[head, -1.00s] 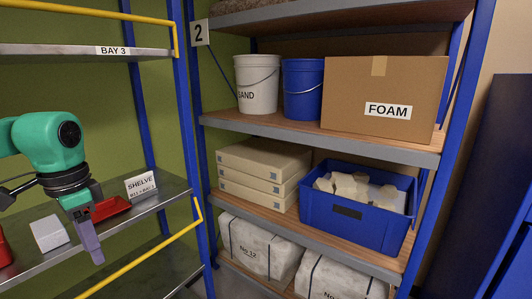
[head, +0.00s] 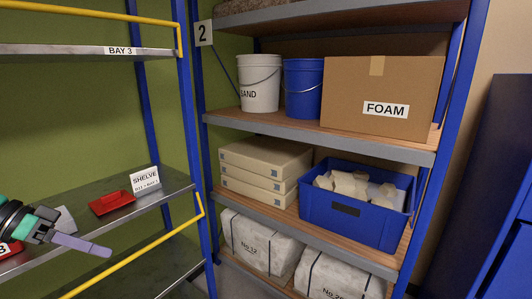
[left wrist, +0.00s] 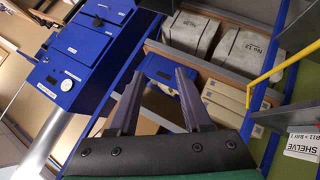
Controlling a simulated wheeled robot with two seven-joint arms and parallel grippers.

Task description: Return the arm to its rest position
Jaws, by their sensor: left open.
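My left gripper (head: 82,244) is at the left edge in the head view, in front of the steel shelf (head: 175,188) of the left rack. Its finger points right, over the shelf's front edge and near the yellow rail. In the left wrist view the two fingers (left wrist: 160,98) stand apart with nothing between them, so it is open and empty. Most of the left arm is outside the head view. My right gripper is not in view.
The rack to the right holds buckets, a FOAM box (head: 383,92), a blue crate (head: 345,228) and wrapped blocks.

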